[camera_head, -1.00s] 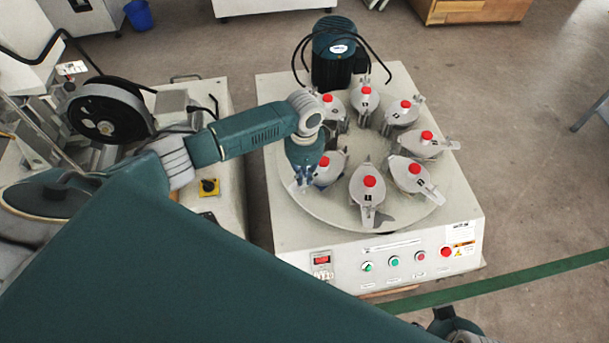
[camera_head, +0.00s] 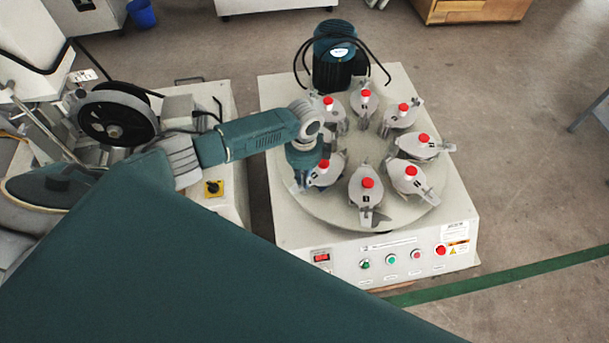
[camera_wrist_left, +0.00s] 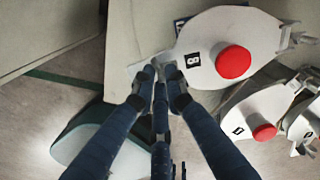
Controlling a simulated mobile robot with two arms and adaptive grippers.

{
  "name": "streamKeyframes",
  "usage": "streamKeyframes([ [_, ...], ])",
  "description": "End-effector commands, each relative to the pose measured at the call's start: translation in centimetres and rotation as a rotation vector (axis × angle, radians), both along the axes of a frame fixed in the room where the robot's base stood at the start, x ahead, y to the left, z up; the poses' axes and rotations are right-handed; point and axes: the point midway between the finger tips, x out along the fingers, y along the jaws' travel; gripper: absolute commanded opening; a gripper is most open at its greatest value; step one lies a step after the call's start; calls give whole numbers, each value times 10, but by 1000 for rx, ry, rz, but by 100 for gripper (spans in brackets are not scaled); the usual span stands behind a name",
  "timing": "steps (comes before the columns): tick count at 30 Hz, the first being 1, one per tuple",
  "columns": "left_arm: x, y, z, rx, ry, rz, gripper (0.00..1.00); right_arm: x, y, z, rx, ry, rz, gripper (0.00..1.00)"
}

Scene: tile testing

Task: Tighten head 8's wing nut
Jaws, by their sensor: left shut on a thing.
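Head 8 is a pale grey clamp with a red knob and a black label reading 8. It shows in the left wrist view (camera_wrist_left: 213,45) and, partly behind my gripper, at the left side of the disc in the head view (camera_head: 333,166). My left gripper (camera_wrist_left: 160,78) is shut at the outer end of head 8, its fingertips around a small grey piece that looks like the wing nut. The fingers hide most of that piece. In the head view the left gripper (camera_head: 299,181) points down at the disc's left edge. My right gripper is not in view.
Several similar red-knobbed heads (camera_head: 366,188) ring the round disc (camera_head: 318,208), close to head 8. A motor (camera_head: 334,58) with looped cables stands behind. Control buttons (camera_head: 391,259) line the machine's front. Another machine with a reel (camera_head: 117,118) stands at left.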

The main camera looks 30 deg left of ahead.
Motion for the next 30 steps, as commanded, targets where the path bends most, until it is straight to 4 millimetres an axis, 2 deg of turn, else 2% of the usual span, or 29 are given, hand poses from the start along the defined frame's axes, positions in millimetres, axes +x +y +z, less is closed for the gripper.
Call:
streamKeyframes([
  [12, 0, 0, 1, -3, -1, -240, 0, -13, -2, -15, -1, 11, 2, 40],
  [30, -1, 0, 1, -3, 0, -294, 0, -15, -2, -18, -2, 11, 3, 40],
])
